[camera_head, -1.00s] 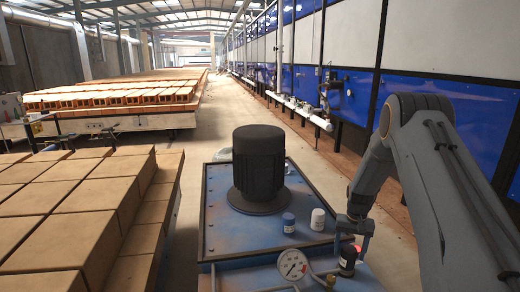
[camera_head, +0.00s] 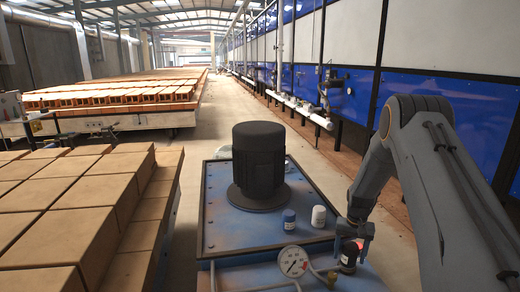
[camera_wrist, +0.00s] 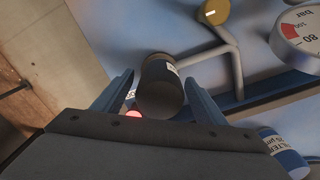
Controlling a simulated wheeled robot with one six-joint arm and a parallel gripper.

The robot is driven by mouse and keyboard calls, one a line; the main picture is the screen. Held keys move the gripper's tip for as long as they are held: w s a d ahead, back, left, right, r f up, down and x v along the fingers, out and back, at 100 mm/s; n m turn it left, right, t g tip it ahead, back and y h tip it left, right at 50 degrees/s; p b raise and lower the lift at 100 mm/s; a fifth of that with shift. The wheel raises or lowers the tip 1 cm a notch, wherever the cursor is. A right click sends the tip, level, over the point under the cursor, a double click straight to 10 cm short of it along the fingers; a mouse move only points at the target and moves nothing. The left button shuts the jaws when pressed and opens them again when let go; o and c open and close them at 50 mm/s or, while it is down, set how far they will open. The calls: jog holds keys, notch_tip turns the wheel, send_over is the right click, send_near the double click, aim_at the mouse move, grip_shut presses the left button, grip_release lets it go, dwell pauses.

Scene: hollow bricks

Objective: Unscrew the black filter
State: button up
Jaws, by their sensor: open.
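The black filter (camera_head: 348,262) is a small dark cylinder with a pale label, at the front right of the blue machine. In the wrist view the black filter (camera_wrist: 160,90) lies between the two fingers of my gripper (camera_wrist: 159,76), with a narrow gap visible on each side. My gripper (camera_head: 354,236) is open around the upper part of the filter in the head view. A red glow shows beside the filter in the wrist view. The lower end of the filter and its thread are hidden.
A pressure gauge (camera_head: 293,261) with bent pipes sits left of the filter. A blue canister (camera_head: 289,221) and a white canister (camera_head: 318,217) stand behind on the blue top (camera_head: 225,237), near a large black motor (camera_head: 259,165). Stacked bricks (camera_head: 60,220) fill the left.

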aim_at(351, 245)
jog(key=c, duration=1.1)
jog(key=shift+c, duration=0.2)
jog(key=shift+r+p, duration=0.6)
jog(key=shift+r, duration=0.95)
jog(key=shift+r+p, duration=0.95)
jog(key=shift+r, duration=1.5)
jog(key=s+a+r+p, duration=0.1)
jog(key=s+r+p, duration=0.1)
jog(key=s+p, duration=0.2)
jog(key=shift+s+p, duration=0.3)
jog(key=shift+s, duration=0.65)
jog(key=shift+a, duration=0.1)
